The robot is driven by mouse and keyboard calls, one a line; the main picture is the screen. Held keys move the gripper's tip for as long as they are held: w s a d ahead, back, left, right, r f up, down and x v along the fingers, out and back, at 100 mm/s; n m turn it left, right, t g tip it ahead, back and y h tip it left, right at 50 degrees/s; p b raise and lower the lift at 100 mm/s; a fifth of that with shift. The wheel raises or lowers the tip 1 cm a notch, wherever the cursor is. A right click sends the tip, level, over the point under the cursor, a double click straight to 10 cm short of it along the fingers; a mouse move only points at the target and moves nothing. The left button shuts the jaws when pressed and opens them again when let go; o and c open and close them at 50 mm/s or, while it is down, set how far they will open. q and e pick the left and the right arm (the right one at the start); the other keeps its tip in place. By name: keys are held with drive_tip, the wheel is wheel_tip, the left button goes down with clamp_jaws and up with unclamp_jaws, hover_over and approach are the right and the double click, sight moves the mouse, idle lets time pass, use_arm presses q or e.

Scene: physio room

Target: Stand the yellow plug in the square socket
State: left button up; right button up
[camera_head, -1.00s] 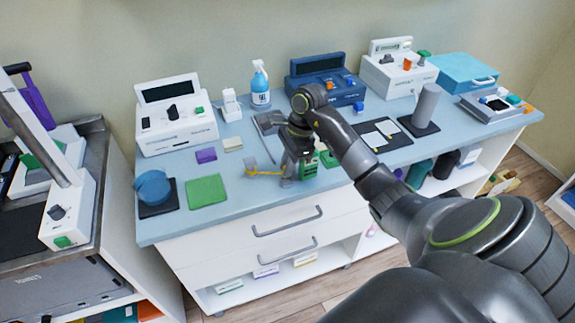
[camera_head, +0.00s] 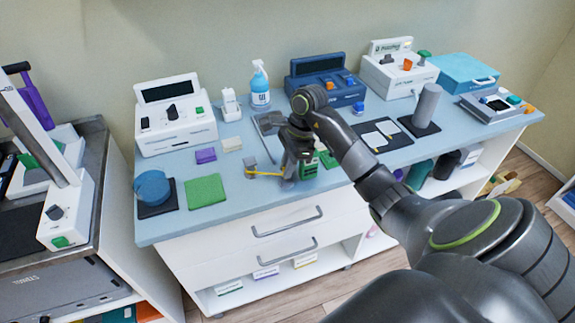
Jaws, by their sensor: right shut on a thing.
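My right gripper (camera_head: 288,175) is over the front middle of the blue bench top, pointing down. It is shut on what looks like the yellow plug (camera_head: 265,173), of which a thin yellow strip shows to the left of the fingers. A small grey block (camera_head: 250,163) is at the strip's left end; I cannot tell if they touch. The gripper hides part of the plug and the surface behind it. I cannot make out the square socket for certain. My left gripper is out of view.
A green mat (camera_head: 206,191), a purple block (camera_head: 206,155) and a blue round piece (camera_head: 153,187) are to the left. A spray bottle (camera_head: 260,88) and a dark blue device (camera_head: 326,82) stand behind. A dark board with white cards (camera_head: 379,134) is to the right.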

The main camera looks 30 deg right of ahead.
drive_tip(key=shift+f+b, duration=0.4)
drive_tip(key=shift+f, duration=0.05)
idle(0.5)
drive_tip(key=o, duration=1.3)
drive_tip(key=shift+r, duration=0.15)
drive_tip(key=shift+r+p, duration=1.45)
drive_tip(key=shift+r, duration=1.95)
